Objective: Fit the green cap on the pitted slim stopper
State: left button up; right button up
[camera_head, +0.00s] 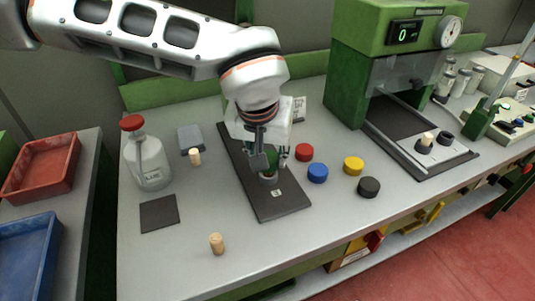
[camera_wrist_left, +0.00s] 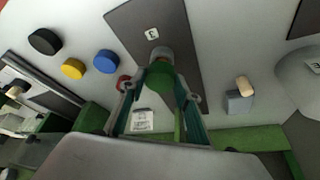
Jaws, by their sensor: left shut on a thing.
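My left gripper (camera_head: 271,166) points down over the dark board (camera_head: 283,208) and is shut on the green cap (camera_wrist_left: 160,77). The cap sits between the fingertips, just at or above a small grey round holder (camera_wrist_left: 161,53) on the board; I cannot tell whether they touch. Any stopper under the cap is hidden. One cork stopper (camera_head: 195,157) stands by a grey block (camera_head: 190,138), another (camera_head: 216,244) stands near the table's front edge, and a third (camera_head: 428,139) stands on the machine's tray. I cannot tell which is pitted. My right gripper is not in view.
Red (camera_head: 304,152), blue (camera_head: 317,173), yellow (camera_head: 353,165) and black (camera_head: 369,187) caps lie right of the board. A red-topped bottle (camera_head: 148,160) and dark square mat (camera_head: 159,214) are on the left. A green machine (camera_head: 385,70) stands behind.

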pick_arm(q)
jog(key=shift+f, duration=0.4)
jog(key=o, duration=0.8)
jog(key=shift+o, duration=0.2)
jog(key=v, duration=1.2)
